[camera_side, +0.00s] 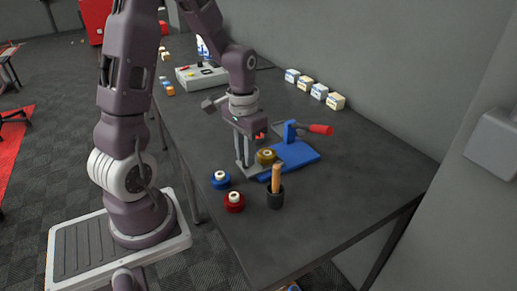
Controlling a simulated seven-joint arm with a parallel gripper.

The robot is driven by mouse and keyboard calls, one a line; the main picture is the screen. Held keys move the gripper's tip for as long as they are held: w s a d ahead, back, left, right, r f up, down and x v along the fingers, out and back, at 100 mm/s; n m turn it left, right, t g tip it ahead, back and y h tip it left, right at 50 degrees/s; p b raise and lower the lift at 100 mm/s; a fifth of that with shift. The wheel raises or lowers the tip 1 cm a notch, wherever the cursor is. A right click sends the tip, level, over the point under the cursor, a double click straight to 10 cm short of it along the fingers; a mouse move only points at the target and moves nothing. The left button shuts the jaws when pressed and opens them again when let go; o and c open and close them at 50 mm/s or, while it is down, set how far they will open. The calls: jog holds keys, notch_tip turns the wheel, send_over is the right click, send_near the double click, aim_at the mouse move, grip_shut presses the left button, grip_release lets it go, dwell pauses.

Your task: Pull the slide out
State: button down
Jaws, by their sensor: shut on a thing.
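A blue fixture (300,154) lies on the dark table, with a blue upright and a red-handled lever (320,129) pointing right. A brass-coloured round piece (266,156) sits at its left front end. I cannot pick out the slide for certain. My gripper (259,142) points down at the left end of the fixture. Its jaws are shut on a small part there, with a bit of red (260,136) showing beside them. The gripped part is mostly hidden by the gripper and too small to name surely.
Several small boxes (319,91) line the wall. A grey control box (201,77) lies behind. The table's right front is clear.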

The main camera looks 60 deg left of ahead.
jog(key=shift+s, duration=0.25)
jog(key=c, duration=1.3)
grip_release()
notch_tip(320, 180, up, 7)
jog(key=shift+r, duration=0.1)
jog(key=s+d+r+m+t, duration=0.2)
jog(key=s+d+r+t, duration=0.3)
jog(key=s+d+r, duration=0.4)
jog(key=s+d, duration=0.2)
jog(key=d, duration=0.2)
jog(key=shift+s+d+r+m+t, duration=0.3)
jog(key=shift+s+d, duration=0.05)
